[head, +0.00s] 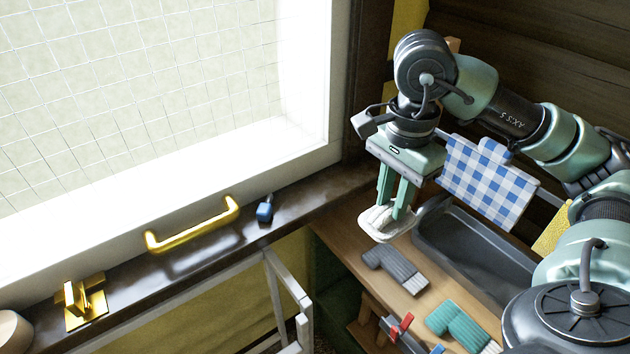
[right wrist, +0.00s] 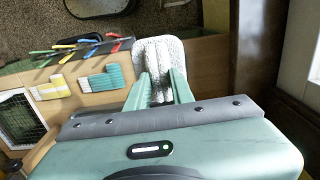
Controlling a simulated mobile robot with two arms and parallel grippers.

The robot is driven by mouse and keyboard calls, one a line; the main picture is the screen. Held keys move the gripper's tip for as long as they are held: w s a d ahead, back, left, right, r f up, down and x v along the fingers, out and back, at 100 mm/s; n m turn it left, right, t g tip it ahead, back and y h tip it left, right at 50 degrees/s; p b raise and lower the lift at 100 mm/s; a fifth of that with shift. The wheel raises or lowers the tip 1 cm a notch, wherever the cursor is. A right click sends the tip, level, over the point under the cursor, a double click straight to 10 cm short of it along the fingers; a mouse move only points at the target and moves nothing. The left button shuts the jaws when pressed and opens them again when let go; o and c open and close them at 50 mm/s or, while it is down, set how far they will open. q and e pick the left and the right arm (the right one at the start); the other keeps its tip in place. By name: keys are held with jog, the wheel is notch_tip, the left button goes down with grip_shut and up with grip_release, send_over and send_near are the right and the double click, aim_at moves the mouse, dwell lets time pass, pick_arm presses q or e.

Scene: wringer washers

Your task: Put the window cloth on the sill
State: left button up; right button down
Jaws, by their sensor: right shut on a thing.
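The window cloth (head: 378,224), a white fuzzy folded cloth, hangs in my right gripper (head: 393,210) above the left end of the wooden bench. In the right wrist view the cloth (right wrist: 160,58) shows between and beyond the fingers of the right gripper (right wrist: 162,88), which is shut on it. The dark, glossy sill (head: 215,262) runs under the bright window at the left of the head view. The cloth is to the right of the sill and apart from it. My left gripper is not in view.
A brass handle (head: 195,226), brass catch (head: 86,302) and small blue object (head: 265,209) are along the sill. A grey folded cloth (head: 396,268) and teal one (head: 460,326) lie on the bench (head: 345,240) beside a dark trough (head: 470,250). A checked cloth (head: 488,182) hangs behind.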

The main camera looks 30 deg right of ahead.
jog(key=w+f+p, duration=0.1)
jog(key=w+p, duration=0.1)
jog(key=w, duration=0.4)
jog(key=w+a+f+p, duration=0.1)
jog(key=w+p, duration=0.2)
jog(key=w, duration=0.3)
jog(key=w+f+p, duration=0.1)
jog(key=w+p, duration=0.2)
jog(key=w, duration=0.4)
jog(key=shift+a+f, duration=0.15)
jog(key=shift+a, duration=0.25)
notch_tip(320, 180, down, 2)
jog(key=shift+f+p, duration=0.25)
jog(key=shift+p, duration=0.45)
jog(key=shift+w+a+f+p, duration=0.1)
jog(key=shift+w+f+p, duration=0.1)
jog(key=shift+p, duration=0.2)
jog(key=shift+f, duration=0.4)
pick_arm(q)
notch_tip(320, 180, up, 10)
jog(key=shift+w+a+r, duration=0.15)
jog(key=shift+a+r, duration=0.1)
